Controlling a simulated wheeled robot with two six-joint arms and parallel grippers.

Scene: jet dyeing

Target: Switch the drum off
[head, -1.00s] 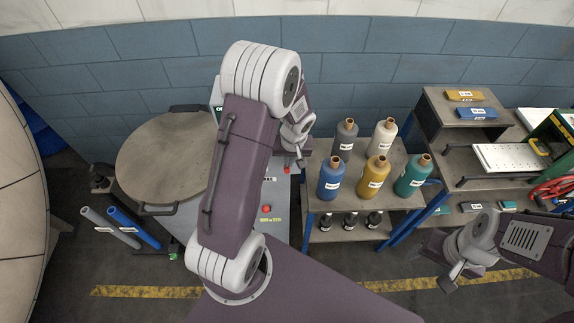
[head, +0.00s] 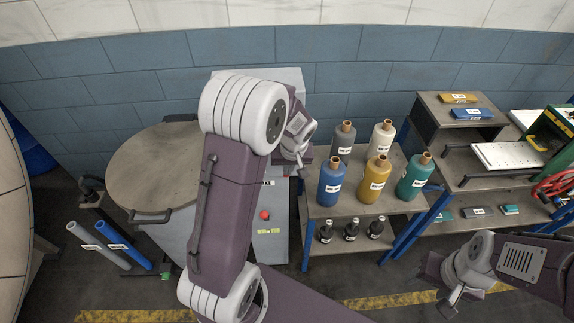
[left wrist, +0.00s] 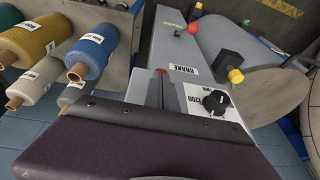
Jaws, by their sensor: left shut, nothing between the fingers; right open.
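The grey control console (head: 268,247) stands behind my left arm in the head view, which hides much of its panel. A red button (head: 265,215) shows on its front. In the left wrist view a black rotary knob (left wrist: 216,101) sits on a white plate, beside the BRAKE label (left wrist: 184,69). My right gripper (head: 448,303) is open and empty, low at the right.
A round-topped vessel (head: 150,170) stands left of the console. A shelf at right holds several dye bottles, such as the blue one (head: 331,184). Blue and grey tubes (head: 126,245) lean at left. A red knob (left wrist: 193,28) and yellow knob (left wrist: 236,76) project from the console.

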